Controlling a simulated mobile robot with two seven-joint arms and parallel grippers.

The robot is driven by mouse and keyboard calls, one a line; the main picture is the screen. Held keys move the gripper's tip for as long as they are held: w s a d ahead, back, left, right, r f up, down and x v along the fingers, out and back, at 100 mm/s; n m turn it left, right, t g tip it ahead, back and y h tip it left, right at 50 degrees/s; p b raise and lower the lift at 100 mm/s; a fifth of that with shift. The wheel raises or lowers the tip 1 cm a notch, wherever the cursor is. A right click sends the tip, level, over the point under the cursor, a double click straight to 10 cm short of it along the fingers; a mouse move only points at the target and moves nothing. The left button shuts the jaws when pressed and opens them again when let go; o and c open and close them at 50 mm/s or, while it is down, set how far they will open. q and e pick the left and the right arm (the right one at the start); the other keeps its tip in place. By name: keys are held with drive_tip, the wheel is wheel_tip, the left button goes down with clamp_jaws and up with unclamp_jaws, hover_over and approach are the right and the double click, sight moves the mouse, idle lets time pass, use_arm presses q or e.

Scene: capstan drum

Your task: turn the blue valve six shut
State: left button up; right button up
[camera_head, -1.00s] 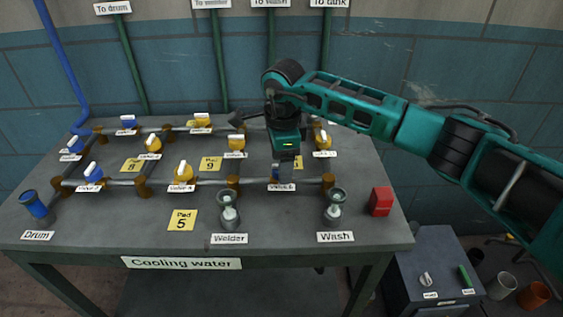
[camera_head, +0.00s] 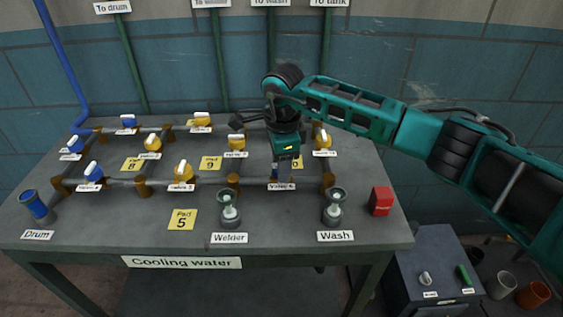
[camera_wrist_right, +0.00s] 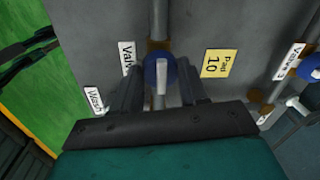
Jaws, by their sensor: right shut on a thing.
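The blue valve six (camera_wrist_right: 150,72) sits on its pipe at the front right of the bench. In the wrist view its white lever looks roughly in line with the pipe. My right gripper (camera_head: 281,174) reaches down over the valve from above. In the wrist view the right gripper's fingers (camera_wrist_right: 158,90) stand on either side of the valve, shut on it. The exact contact is hard to see. In the head view the gripper hides most of the valve, and its label (camera_head: 282,187) shows just below. My left gripper is not in view.
A yellow-handled valve (camera_head: 322,137) stands behind and to the right. The Wash funnel (camera_head: 335,207) and a red block (camera_head: 381,201) are in front and right. The Welder funnel (camera_head: 228,211) is front left. The Pad 10 plate (camera_wrist_right: 220,63) lies beside the valve.

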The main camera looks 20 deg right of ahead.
sight(276, 165)
drive_tip(key=shift+m, duration=0.3)
drive_tip(key=m, duration=0.3)
drive_tip(key=shift+m+b, duration=0.3)
drive_tip(key=shift+b, duration=0.05)
drive_tip(key=m, duration=0.4)
drive_tip(key=shift+w+m+h, duration=0.1)
drive_tip(key=shift+m+h, duration=0.2)
drive_tip(key=shift+h, duration=0.1)
drive_tip(key=m, duration=0.5)
drive_tip(key=shift+a+r+g, duration=0.1)
drive_tip(key=shift+g, duration=0.2)
drive_tip(key=shift+m, duration=2)
drive_tip(key=shift+w, duration=0.1)
drive_tip(key=o, duration=1.1)
drive_tip(key=shift+c, duration=0.2)
wheel_tip(276, 165, up, 13)
drive_tip(key=a, duration=0.1)
